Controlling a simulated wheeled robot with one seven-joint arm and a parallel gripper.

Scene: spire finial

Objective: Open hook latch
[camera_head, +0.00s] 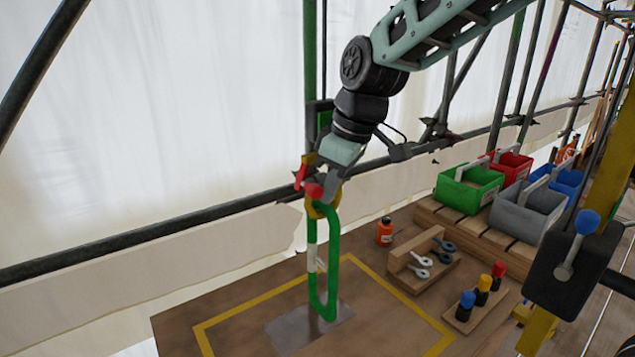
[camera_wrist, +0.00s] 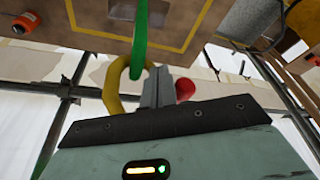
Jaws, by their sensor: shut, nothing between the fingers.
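A yellow hook (camera_head: 311,209) hangs at the lower end of a vertical green pole (camera_head: 310,50). Red parts (camera_head: 301,177), possibly its latch, sit at the hook's upper side. A long green link (camera_head: 334,245) hangs from the hook over a grey plate. My gripper (camera_head: 325,190) is shut and right at the hook's top, beside the red parts; contact cannot be told. In the wrist view my shut fingers (camera_wrist: 158,88) stand between the yellow hook (camera_wrist: 120,92) on the left and a red knob (camera_wrist: 184,89) on the right. The green link (camera_wrist: 140,35) runs upward there. Fingers partly hide the hook.
A wooden deck bears a yellow outline (camera_head: 205,338) around the grey plate (camera_head: 285,334). To the right are an orange bottle (camera_head: 385,232), a wooden tool rack (camera_head: 425,275), a block with coloured-cap bottles (camera_head: 478,309) and bins (camera_head: 470,190). A scaffold rail (camera_head: 150,235) passes behind my gripper.

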